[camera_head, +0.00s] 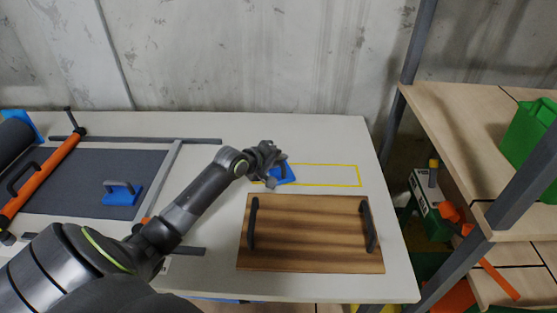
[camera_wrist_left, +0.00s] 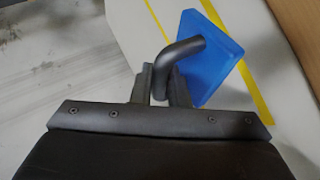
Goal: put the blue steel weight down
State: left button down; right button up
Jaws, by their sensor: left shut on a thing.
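The blue steel weight (camera_head: 287,174) is at the left end of a yellow outlined rectangle (camera_head: 325,185) on the white table. My left gripper (camera_head: 276,171) is over it, shut on its dark handle. In the left wrist view the blue block of the weight (camera_wrist_left: 212,62) appears tilted, and its grey handle runs between the fingers of the left gripper (camera_wrist_left: 163,84). Yellow line shows beside and behind the block there. I cannot tell whether the weight touches the table. My right gripper is not in view.
A wooden board (camera_head: 310,235) with two dark handles lies just in front of the outline. Another blue weight (camera_head: 122,194) sits on a dark mat (camera_head: 85,172) at left, near an orange bar (camera_head: 45,175). The outline's right part is clear. A shelf (camera_head: 465,125) stands at right.

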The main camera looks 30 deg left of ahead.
pick_arm(q)
jog(key=c, duration=1.8)
grip_release()
jog(key=o, duration=0.4)
jog(key=shift+r, duration=0.1)
jog(key=p+v, duration=0.1)
jog(key=v, duration=1.1)
